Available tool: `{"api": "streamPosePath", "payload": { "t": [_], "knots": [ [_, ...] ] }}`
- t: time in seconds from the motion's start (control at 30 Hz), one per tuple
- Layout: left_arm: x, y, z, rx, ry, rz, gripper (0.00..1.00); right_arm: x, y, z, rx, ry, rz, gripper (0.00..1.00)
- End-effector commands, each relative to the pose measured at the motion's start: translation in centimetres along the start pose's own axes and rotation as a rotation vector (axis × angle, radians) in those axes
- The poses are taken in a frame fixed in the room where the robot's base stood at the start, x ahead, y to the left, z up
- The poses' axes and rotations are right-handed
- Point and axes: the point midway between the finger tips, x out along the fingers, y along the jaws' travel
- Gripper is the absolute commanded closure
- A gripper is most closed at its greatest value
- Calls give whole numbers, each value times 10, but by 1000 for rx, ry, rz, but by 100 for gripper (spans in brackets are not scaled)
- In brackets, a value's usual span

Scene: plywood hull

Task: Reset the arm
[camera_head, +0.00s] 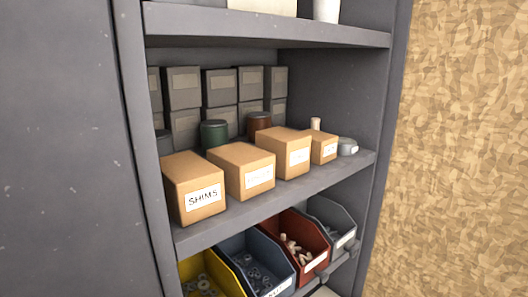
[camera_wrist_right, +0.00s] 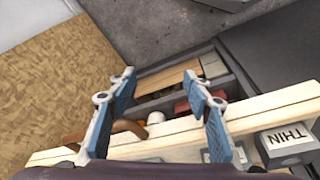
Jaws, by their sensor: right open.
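My right gripper (camera_wrist_right: 158,85) shows in the right wrist view with its two blue-padded fingers spread apart. Nothing is held between the fingers. Beyond and below them lie pale wooden bars (camera_wrist_right: 270,111) and an open dark tray or shelf with mixed items. Whether the fingers touch any of these I cannot tell. Neither gripper shows in the head view, and my left gripper is in no view.
The head view shows a grey shelf unit (camera_head: 330,172) with cardboard boxes, including one marked SHIMS (camera_head: 195,188), and a red bin (camera_head: 300,240) below. A particle-board wall (camera_head: 460,150) stands right. A grey block marked THIN (camera_wrist_right: 285,142) lies by the bars.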

Motion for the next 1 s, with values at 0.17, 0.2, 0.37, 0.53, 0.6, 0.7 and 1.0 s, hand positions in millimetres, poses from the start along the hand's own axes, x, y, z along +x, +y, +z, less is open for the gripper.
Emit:
{"api": "streamPosePath", "payload": {
  "t": [0.17, 0.2, 0.37, 0.53, 0.6, 0.7, 1.0],
  "knots": [
    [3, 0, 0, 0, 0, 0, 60, 76, -4, 38, -6, -39, -5, 54],
    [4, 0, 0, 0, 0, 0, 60, 90, -4, 48, -7, -47, -6, 54],
    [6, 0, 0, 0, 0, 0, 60, 144, -7, 93, -13, -75, -9, 54],
    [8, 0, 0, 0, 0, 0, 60, 188, -10, 150, -20, -106, -12, 54],
    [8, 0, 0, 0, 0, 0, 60, 202, -10, 176, -23, -119, -13, 54],
    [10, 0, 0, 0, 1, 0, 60, 216, -10, 210, -27, -134, -15, 54],
    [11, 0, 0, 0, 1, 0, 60, 229, -10, 268, -35, -157, -16, 54]
  ]
}}
